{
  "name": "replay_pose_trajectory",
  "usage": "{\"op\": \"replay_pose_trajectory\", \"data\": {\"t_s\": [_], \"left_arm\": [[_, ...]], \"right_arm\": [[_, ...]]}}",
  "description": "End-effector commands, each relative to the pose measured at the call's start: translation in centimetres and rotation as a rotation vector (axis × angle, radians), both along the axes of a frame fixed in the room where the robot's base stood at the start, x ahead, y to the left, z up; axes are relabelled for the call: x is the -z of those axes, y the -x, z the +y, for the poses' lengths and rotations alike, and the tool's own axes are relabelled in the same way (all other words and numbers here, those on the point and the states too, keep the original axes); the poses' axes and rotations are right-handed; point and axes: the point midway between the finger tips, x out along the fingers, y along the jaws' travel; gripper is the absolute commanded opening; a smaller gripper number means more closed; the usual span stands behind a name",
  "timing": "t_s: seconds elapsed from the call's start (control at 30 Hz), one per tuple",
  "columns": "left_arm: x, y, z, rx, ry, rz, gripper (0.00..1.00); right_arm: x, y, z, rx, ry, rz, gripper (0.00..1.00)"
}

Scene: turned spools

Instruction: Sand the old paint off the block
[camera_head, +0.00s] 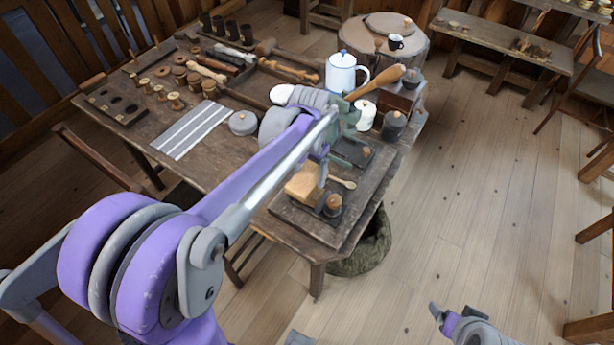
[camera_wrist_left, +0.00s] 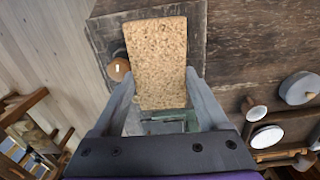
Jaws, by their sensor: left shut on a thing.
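A tan block (camera_head: 304,184) is at the near right corner of the workbench, over a dark board (camera_head: 311,222). In the left wrist view the block (camera_wrist_left: 157,55) has a rough, speckled, cork-like face, and I see no clear paint on it. My left gripper (camera_head: 322,172) points down at the block. In the left wrist view its two fingers (camera_wrist_left: 160,98) are on either side of the block's near end, shut on it. Whether the block touches the board I cannot tell. My right gripper (camera_head: 437,312) shows only partly at the lower right, away from the bench; its jaws are unclear.
A small round-knobbed piece (camera_head: 333,203) and a light spoon-like piece (camera_head: 344,182) are close beside the block. A white jug (camera_head: 341,75), a dark lidded pot (camera_head: 394,124) and several turned spools (camera_head: 173,100) stand farther back.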

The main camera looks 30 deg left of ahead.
Motion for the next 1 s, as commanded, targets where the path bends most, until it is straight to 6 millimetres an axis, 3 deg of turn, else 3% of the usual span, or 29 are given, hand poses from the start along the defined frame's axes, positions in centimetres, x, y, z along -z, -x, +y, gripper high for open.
{"op": "replay_pose_trajectory", "data": {"t_s": [0.33,0.9,1.0], "left_arm": [[-3.1,-0.9,-0.3,0.000,0.000,-0.001,0.24],[-3.2,-0.9,-0.3,0.000,0.000,0.000,0.24],[-3.4,-1.1,-0.4,0.000,0.000,-0.001,0.24]], "right_arm": [[-2.4,-0.8,0.0,0.000,0.000,-0.014,0.81],[-2.4,-0.8,0.0,0.000,0.000,-0.015,0.81],[-3.2,-1.1,0.0,0.000,0.000,-0.020,0.81]]}}
